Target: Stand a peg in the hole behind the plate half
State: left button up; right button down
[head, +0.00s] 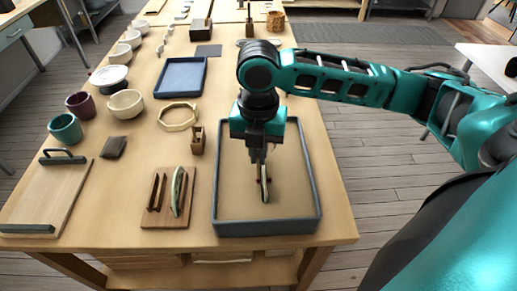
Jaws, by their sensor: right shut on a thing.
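A pale plate half (265,187) stands on edge, seen nearly edge-on, in the sand of the grey-rimmed tray (217,200). Small reddish bits show beside it, too small to make out. My right gripper (258,158) points down just above and behind the plate half. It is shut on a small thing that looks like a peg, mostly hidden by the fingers. The hole behind the plate half cannot be made out. Another plate half (179,188) stands in a wooden rack (153,217) left of the tray. My left gripper is not in view.
A small wooden block holder (198,144) stands near the tray's left wall. A gold-toned ring (178,126), a blue tray (160,91), several bowls and cups, a dark pad (114,148) and a board (42,200) lie further left. The sand around the plate half looks free.

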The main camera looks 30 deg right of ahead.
jog(key=shift+f, duration=1.6)
dwell(2.0)
jog(key=c, duration=1.2)
grip_release()
jog(key=shift+o, duration=0.3)
jog(key=o, duration=0.4)
jog(key=shift+r, duration=0.1)
jog(key=shift+r, duration=2.95)
